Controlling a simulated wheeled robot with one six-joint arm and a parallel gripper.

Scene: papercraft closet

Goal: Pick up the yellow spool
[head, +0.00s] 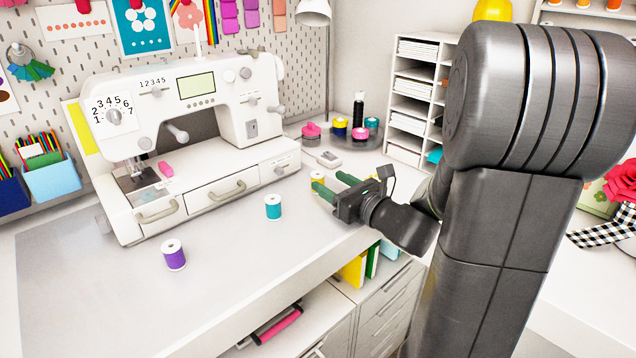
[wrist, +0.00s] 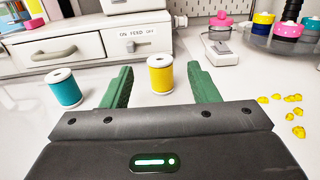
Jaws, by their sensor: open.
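The yellow spool (wrist: 160,75) stands upright on the table in the wrist view, beyond and between my two green fingers. In the head view the yellow spool (head: 318,180) is partly hidden behind my fingers. My gripper (head: 332,186) is open and low over the table, with nothing held. In the wrist view my gripper (wrist: 162,78) has its fingers spread to either side of the spool, with space on both sides. I cannot tell how far the spool is from the fingertips.
A teal spool (head: 273,207) stands to the left of the gripper, and a purple spool (head: 173,254) farther left. The white sewing machine (head: 185,100) is behind. Small yellow pieces (wrist: 290,105) lie to the right. A round dark tray (head: 350,138) holds several colored items.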

